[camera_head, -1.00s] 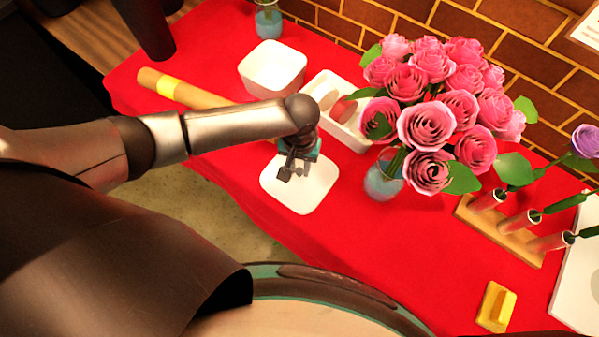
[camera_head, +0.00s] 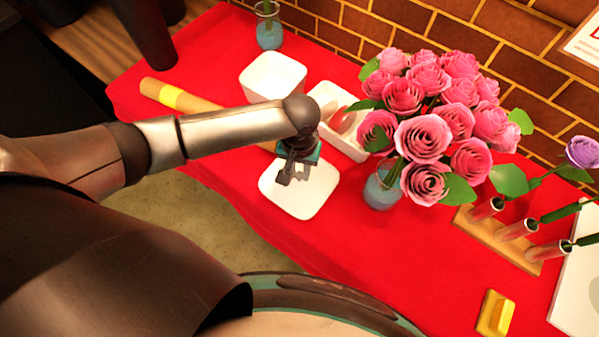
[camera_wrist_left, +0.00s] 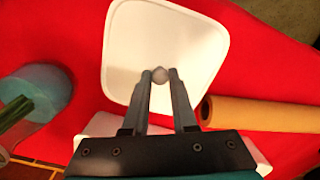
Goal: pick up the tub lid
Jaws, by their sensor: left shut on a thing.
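The tub lid (camera_head: 306,198) is a white rounded square near the front edge of the red table. It also shows in the left wrist view (camera_wrist_left: 165,45), with a small round knob (camera_wrist_left: 159,75) on it. My left gripper (camera_head: 286,180) is over the lid, and in the left wrist view its two fingers (camera_wrist_left: 160,78) are shut on the knob. I cannot tell whether the lid touches the cloth. The white tub (camera_head: 272,75) stands behind, further back on the table. My right gripper is not in view.
A wrapped roll (camera_head: 172,97) lies left of the lid. A white tray (camera_head: 345,135) and a vase of pink roses (camera_head: 382,190) stand to the right. A wooden tube rack (camera_head: 497,238) and a yellow block (camera_head: 496,313) are further right. Red cloth (camera_head: 385,255) lies bare in front.

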